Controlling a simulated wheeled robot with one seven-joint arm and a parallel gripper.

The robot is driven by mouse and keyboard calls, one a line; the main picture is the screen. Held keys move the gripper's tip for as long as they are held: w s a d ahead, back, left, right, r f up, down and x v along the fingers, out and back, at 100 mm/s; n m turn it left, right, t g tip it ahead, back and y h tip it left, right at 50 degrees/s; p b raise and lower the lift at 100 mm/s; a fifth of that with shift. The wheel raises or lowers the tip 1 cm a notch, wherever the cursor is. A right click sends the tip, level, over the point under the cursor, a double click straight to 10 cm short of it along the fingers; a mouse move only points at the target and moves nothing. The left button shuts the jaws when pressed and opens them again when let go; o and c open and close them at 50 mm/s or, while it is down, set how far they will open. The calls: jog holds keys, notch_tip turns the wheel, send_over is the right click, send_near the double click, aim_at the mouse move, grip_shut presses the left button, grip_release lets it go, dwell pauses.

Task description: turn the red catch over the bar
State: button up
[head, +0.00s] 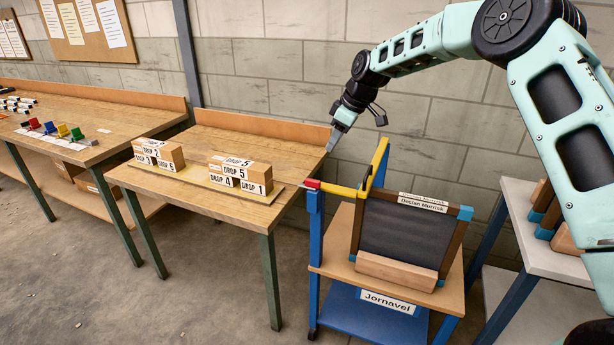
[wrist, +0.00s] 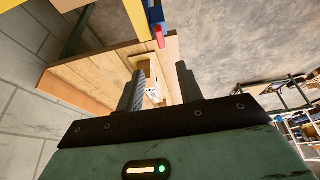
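The red catch (head: 312,183) sits on top of the blue post (head: 316,225) at the near left corner of the cart. The yellow bar (head: 338,189) runs right from it across the cart's left side. My gripper (head: 332,143) hangs above and behind the catch, apart from it, pointing down. In the wrist view, the catch (wrist: 160,36) shows beyond the fingertips with the yellow bar (wrist: 130,10) at upper left. The two fingers (wrist: 161,78) are spread with nothing between them. I cannot tell how the catch lies against the bar's end.
A dark slate in a wooden frame (head: 402,232) stands on the cart (head: 340,246), labelled Jornavel. Left is a table (head: 225,205) with several DROP blocks (head: 240,172). A grey table (head: 520,205) stands right. Floor in front is clear.

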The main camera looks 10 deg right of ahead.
aim_at(314, 180)
jog(key=p+x, duration=0.4)
jog(key=x, duration=1.1)
jog(key=shift+s+f, duration=0.15)
jog(key=shift+f, duration=0.05)
grip_shut()
